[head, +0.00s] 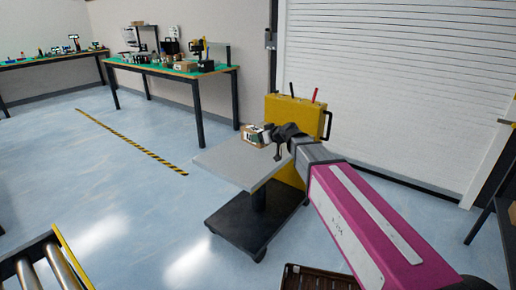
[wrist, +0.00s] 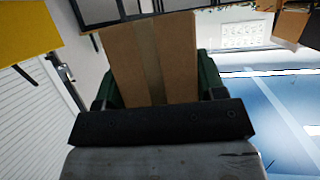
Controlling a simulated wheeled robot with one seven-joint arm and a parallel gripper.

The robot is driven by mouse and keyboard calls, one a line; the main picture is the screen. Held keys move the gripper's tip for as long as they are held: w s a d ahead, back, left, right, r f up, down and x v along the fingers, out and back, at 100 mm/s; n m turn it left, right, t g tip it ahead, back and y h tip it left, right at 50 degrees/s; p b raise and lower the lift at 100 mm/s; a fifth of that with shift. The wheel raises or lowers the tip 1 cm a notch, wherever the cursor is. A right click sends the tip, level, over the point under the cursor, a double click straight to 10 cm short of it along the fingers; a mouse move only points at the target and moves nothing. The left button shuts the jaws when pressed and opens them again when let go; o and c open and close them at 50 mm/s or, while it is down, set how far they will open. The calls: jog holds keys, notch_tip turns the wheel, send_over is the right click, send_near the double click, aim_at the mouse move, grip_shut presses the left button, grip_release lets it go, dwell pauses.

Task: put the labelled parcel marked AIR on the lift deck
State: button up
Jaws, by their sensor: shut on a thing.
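A small cardboard parcel (head: 254,136) with a white label shows in the head view, at the far end of the grey lift deck (head: 225,166). My gripper (head: 272,135) is shut on the parcel from the right. In the wrist view the brown parcel (wrist: 155,60), with a strip of tape down its middle, sits between the dark green fingers. The label's word is too small to read. I cannot tell whether the parcel touches the deck or is held just above it. The near part of the deck is bare.
A yellow housing (head: 298,115) with a red handle stands behind the deck, on the lift's dark base (head: 255,228). A green-topped bench (head: 165,69) with equipment is at the back. A roller conveyor (head: 45,265) is at lower left. The floor left of the lift is clear.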

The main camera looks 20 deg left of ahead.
jog(key=s+a+f+n+g+y, duration=0.1)
jog(key=s+a+f+n+g, duration=0.1)
jog(key=s+a+f, duration=0.3)
jog(key=w+d+f, duration=0.1)
jog(key=w, duration=0.2)
jog(key=w+d+f, duration=0.1)
jog(key=w+f, duration=0.1)
jog(key=w, duration=0.2)
jog(key=w+d+f, duration=0.2)
jog(key=w, duration=0.1)
jog(key=shift+w, duration=0.35)
jog(key=shift+d+f, duration=0.1)
jog(key=shift+f, duration=1.85)
jog(key=shift+f, duration=0.1)
jog(key=o, duration=1.1)
